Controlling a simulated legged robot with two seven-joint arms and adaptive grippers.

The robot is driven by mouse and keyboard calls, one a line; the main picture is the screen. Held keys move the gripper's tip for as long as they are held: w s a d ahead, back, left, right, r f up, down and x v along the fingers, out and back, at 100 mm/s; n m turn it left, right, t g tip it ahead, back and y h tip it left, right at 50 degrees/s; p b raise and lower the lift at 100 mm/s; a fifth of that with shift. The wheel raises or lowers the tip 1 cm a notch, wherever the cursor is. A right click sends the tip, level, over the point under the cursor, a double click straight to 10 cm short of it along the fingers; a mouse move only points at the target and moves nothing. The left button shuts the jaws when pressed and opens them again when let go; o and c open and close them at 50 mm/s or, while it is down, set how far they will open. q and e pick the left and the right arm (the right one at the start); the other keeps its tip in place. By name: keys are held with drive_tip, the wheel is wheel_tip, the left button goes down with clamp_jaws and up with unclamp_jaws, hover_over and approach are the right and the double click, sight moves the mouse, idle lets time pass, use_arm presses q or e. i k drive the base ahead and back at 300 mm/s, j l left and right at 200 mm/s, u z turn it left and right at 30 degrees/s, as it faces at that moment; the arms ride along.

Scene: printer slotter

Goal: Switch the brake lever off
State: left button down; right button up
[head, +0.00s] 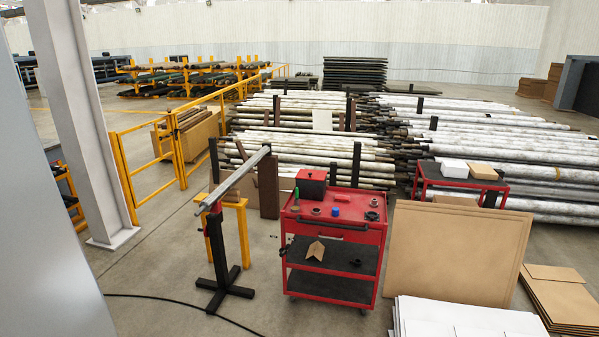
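I cannot make out a brake lever for certain in the head view. A black stand (220,262) with a small red part (206,206) near its top stands left of centre. A long grey bar (238,180) lies across its top, sloping up to the right in the picture. A large plain grey surface (45,200) fills the left edge close to me, and no lever shows on it. Neither of my grippers is in view.
A red tool cart (335,222) stands right of the stand. A cable (180,300) runs over the floor. A white column (85,120) and a yellow railing (150,160) stand left. Cardboard sheets (455,250) and white stacked sheets (465,318) block the right foreground.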

sight(282, 252)
drive_tip(key=i+z, duration=0.2)
drive_tip(key=i, duration=0.3)
drive_tip(key=i+j+z, duration=0.15)
drive_tip(key=i, duration=0.3)
drive_tip(key=i+j+z, duration=0.2)
drive_tip(key=i, duration=0.3)
drive_tip(key=i+j+z, duration=0.15)
drive_tip(key=i+j, duration=0.15)
drive_tip(key=i, duration=0.15)
drive_tip(key=i+j+z, duration=0.2)
drive_tip(key=i, duration=0.25)
drive_tip(key=j, duration=0.1)
